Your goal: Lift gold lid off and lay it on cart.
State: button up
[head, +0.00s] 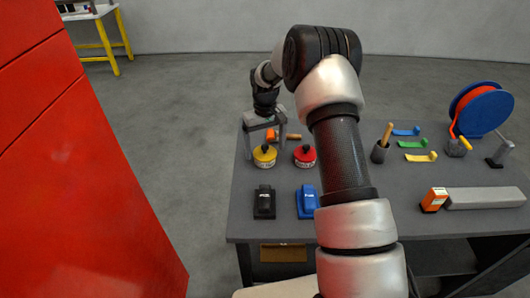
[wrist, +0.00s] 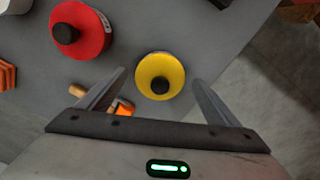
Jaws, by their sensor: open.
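The gold lid (head: 264,153) is a round yellow cap with a black knob, on a small pot near the left end of the cart (head: 285,229). In the wrist view the gold lid (wrist: 149,70) shows from above, ahead of and between my fingers. My gripper (head: 266,135) is above and behind the lid in the head view, pointing down. In the wrist view my gripper (wrist: 160,78) is open with nothing between the fingers. It does not appear to touch the lid.
A red lid (head: 304,155) with a black knob sits just right of the gold one. A black block (head: 264,201) and a blue block (head: 307,201) lie in front. A red cabinet (head: 75,170) stands left of the cart.

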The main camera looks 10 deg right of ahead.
aim_at(265, 146)
jog(key=c, duration=1.1)
jog(key=shift+c, duration=0.2)
jog(key=shift+r, duration=0.15)
notch_tip(265, 146, up, 9)
jog(key=shift+r+b, duration=0.1)
jog(key=shift+b, duration=0.2)
jog(key=shift+r, duration=0.3)
jog(key=shift+s, duration=0.1)
